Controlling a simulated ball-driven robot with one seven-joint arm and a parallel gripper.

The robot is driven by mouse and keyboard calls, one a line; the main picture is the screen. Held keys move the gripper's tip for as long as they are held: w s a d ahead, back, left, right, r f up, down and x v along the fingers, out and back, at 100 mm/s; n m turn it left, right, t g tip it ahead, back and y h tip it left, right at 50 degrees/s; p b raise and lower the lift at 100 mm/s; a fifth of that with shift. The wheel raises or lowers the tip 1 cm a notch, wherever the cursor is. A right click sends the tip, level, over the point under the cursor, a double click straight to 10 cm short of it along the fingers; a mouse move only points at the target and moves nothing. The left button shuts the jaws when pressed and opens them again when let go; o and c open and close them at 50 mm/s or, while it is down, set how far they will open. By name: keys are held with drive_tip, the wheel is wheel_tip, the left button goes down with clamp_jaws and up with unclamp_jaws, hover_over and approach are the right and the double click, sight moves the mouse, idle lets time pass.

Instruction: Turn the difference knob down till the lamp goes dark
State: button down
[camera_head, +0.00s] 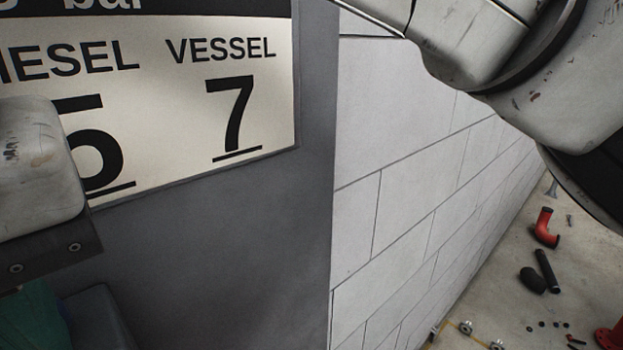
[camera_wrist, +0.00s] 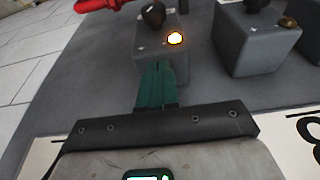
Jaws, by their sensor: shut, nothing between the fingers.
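In the wrist view a grey box (camera_wrist: 150,62) carries a black knob (camera_wrist: 153,14) and a lit lamp (camera_wrist: 175,39), glowing white with an orange rim. No label shows that names the knob as the difference knob. My gripper (camera_wrist: 157,68) has green fingers, shut and empty. Their tips overlap the front of this box in the picture, below the knob and lamp. Whether they touch the box, I cannot tell. In the head view my gripper's green part (camera_head: 28,322) shows at the lower left; the knob and lamp are not seen there.
A second grey box (camera_wrist: 245,50) with a dark knob and an unlit amber lamp (camera_wrist: 288,22) stands to the right. A third box is cut off at the edge. A red part (camera_wrist: 98,5) lies upper left. A sign (camera_head: 275,120) reads VESSEL 7. Loose pipe parts (camera_head: 545,228) lie on the floor.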

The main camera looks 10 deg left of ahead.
drive_tip(key=shift+d, duration=0.1)
drive_tip(key=shift+s+d, duration=0.1)
drive_tip(key=shift+s, duration=0.1)
drive_tip(key=shift+r+p, duration=1.8)
drive_tip(key=shift+r, duration=1.15)
drive_tip(key=shift+s, duration=0.1)
